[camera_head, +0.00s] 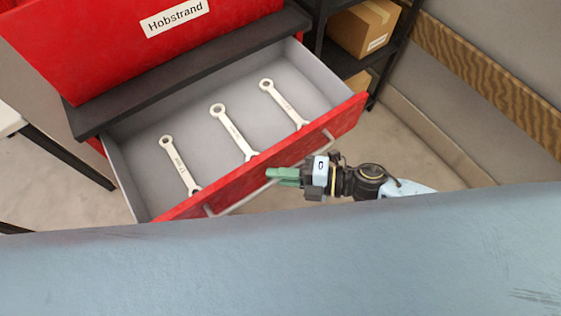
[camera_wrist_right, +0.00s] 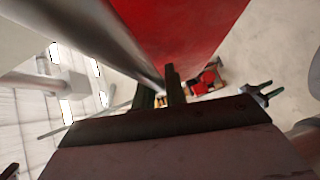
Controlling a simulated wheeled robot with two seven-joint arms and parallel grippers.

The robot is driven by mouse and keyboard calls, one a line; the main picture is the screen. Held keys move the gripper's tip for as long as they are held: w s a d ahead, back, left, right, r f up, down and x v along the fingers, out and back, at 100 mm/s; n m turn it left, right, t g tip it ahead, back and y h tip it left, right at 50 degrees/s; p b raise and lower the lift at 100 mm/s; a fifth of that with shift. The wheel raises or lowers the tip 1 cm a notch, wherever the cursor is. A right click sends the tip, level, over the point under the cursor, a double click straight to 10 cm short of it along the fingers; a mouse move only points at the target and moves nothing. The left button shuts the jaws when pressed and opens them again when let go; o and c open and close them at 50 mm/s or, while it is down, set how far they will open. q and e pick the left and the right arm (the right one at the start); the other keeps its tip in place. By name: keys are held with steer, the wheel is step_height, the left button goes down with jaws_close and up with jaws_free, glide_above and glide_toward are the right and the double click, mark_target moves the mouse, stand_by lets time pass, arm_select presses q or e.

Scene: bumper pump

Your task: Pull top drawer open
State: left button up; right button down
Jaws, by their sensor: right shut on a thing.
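The red top drawer (camera_head: 338,122) stands pulled out from the red tool chest, with its grey inside (camera_head: 140,150) in view. Three wrenches lie in it: a left one (camera_head: 180,165), a middle one (camera_head: 233,132) and a right one (camera_head: 283,102). A pale bar handle (camera_head: 238,203) runs along the drawer front. My right gripper (camera_head: 272,175) is shut on the handle near its middle. In the right wrist view, the green fingers (camera_wrist_right: 160,95) are at the handle bar (camera_wrist_right: 105,40), beside the red front (camera_wrist_right: 185,35).
The chest body (camera_head: 80,45) carries a "Hobstrand" label (camera_head: 174,17) and a dark ledge (camera_head: 190,70) above the drawer. A black shelf (camera_head: 340,62) with a cardboard box (camera_head: 364,28) stands behind on the right. Floor to the right of the drawer is clear.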

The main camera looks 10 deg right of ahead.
steer(key=shift+s+d, duration=0.1)
steer(key=shift+s, duration=0.05)
steer(key=c, duration=1.5)
jaws_free()
steer(key=shift+o, duration=0.2)
steer(key=b+v, duration=0.1)
steer(key=v, duration=1.2)
steer(key=shift+d+b, duration=0.2)
steer(key=shift+b, duration=0.1)
